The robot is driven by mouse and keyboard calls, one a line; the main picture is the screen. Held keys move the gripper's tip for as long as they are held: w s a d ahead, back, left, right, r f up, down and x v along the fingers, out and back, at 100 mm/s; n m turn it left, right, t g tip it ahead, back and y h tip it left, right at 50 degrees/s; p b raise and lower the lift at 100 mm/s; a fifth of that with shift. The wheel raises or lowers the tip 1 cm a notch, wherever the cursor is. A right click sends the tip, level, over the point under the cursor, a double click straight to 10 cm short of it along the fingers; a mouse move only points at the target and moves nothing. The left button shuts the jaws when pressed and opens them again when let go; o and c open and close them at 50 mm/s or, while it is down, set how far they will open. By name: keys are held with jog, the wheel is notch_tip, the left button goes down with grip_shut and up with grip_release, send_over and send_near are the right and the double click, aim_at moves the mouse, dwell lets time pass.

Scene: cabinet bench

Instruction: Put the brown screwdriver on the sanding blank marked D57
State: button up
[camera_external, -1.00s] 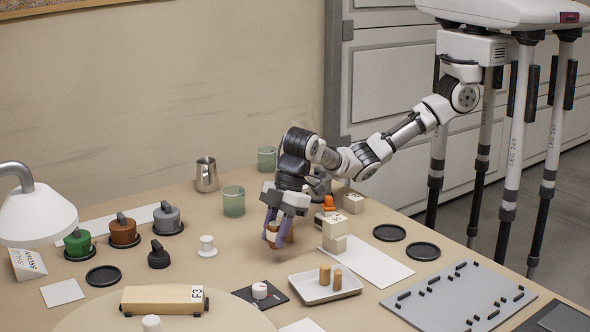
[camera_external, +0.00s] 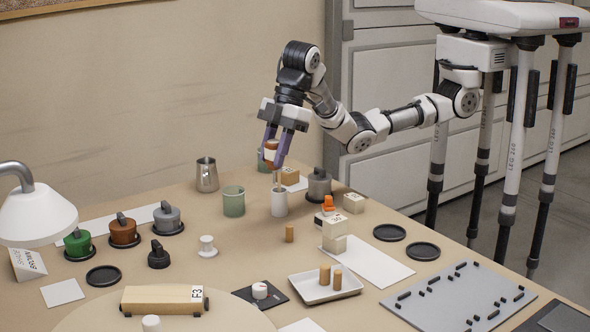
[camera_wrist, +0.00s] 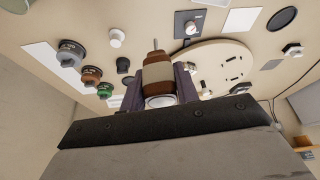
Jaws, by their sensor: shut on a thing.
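My gripper (camera_external: 275,155) is raised above the table and shut on the brown screwdriver (camera_external: 270,152). In the wrist view, the screwdriver (camera_wrist: 158,75) shows a brown handle with a pale band between the fingers, its metal shaft pointing away. A white cup (camera_external: 279,204) stands below the gripper; a thin pale stick shows above it, and I cannot tell whether it is the shaft or something in the cup.
A wooden peg (camera_external: 289,233) stands in front of the cup. A white tray (camera_external: 313,291) holds two pegs. A green glass (camera_external: 233,201) and a metal jug (camera_external: 207,175) stand left of the cup.

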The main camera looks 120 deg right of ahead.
jog(key=shift+d+r, duration=0.3)
jog(key=shift+d, duration=0.1)
jog(key=s+d+r+m, duration=0.1)
jog(key=s+d+r, duration=0.2)
jog(key=d, duration=0.7)
jog(key=r+m+h+p, duration=0.1)
jog(key=m+h+p, duration=0.1)
jog(key=m, duration=0.3)
send_over(287, 170)
notch_tip(287, 170, down, 20)
jog(key=shift+s+d+r+b, duration=0.1)
jog(key=shift+b, duration=0.8)
